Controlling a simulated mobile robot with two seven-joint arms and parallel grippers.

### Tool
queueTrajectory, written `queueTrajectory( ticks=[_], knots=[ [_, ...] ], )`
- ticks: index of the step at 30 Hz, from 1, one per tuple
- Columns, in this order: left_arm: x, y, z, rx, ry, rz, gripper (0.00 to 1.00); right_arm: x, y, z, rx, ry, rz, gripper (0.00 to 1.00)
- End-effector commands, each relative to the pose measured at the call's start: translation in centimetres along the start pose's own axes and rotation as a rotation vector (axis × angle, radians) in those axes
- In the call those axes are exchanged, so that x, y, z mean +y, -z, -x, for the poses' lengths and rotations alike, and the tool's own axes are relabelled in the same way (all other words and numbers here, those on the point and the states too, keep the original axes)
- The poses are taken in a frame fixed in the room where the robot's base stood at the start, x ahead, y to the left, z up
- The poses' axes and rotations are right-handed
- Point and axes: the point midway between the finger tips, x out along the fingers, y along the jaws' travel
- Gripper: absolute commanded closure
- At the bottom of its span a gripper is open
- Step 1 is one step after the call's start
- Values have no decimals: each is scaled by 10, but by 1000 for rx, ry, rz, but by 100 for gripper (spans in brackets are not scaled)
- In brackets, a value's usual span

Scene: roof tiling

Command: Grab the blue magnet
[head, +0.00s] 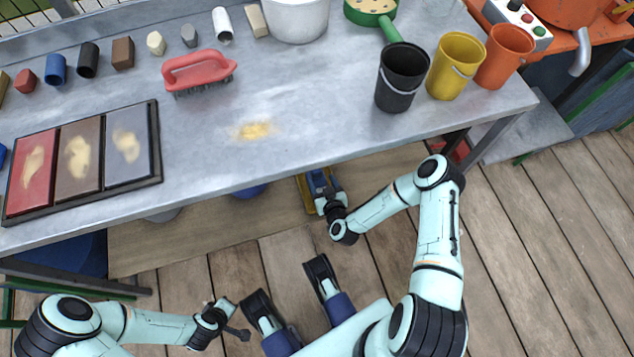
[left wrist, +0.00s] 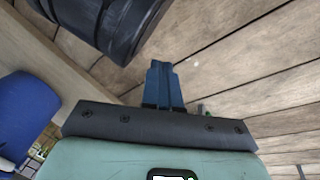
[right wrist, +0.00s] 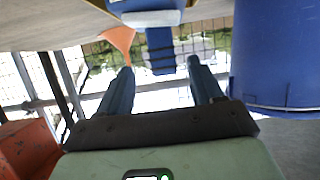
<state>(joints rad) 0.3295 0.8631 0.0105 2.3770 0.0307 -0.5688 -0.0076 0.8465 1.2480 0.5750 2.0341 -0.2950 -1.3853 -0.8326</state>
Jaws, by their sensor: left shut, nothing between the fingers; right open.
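My right gripper (head: 319,180) reaches low under the front edge of the table. In the right wrist view its two fingers (right wrist: 160,66) are apart with nothing between them. A blue piece with a pale end (right wrist: 150,17) and a blue bar (right wrist: 160,50) show beyond the fingertips; they may be the blue magnet, but I cannot tell for sure. In the head view the arm and table edge hide much there. My left gripper (head: 222,306) hangs low at the left over the planks; its fingers (left wrist: 163,75) are together and empty.
The grey table (head: 290,150) carries a red brush (head: 198,70), a tray of panels (head: 156,140), and black (head: 402,80), yellow (head: 455,68) and orange (head: 503,58) buckets. A blue barrel (right wrist: 275,55) stands close beside the right gripper.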

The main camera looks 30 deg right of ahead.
Motion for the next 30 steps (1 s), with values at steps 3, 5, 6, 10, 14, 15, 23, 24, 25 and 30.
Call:
queueTrajectory(
  ticks=[3, 5, 6, 10, 14, 15, 23, 24, 25, 30],
  knots=[
    [-8, -10, -8, -32, 14, 8, 100, 0, -3, -11, 0, -1, -2, 34],
    [-14, -18, -14, -57, 24, 14, 100, -1, -5, -19, 0, -1, -2, 34],
    [-18, -23, -18, -74, 33, 19, 100, -2, -6, -24, 0, -1, -3, 34],
    [-30, -38, -26, -121, 54, 33, 100, -2, -6, -41, 2, -2, -1, 34],
    [-36, -46, -28, -149, 66, 41, 100, -3, -5, -50, 0, -1, -2, 34],
    [-36, -47, -28, -152, 68, 42, 100, -3, -5, -51, 0, 0, -2, 34],
    [-36, -47, -28, -152, 67, 41, 100, -3, -4, -50, -1, 1, -1, 50],
    [-36, -47, -28, -152, 67, 41, 100, -3, -4, -50, -1, 1, -1, 63],
    [-36, -47, -28, -151, 67, 41, 100, -3, -4, -50, -1, 1, -1, 73],
    [-36, -46, -28, -151, 67, 41, 100, -3, -3, -51, 3, 1, -1, 100]
  ],
)
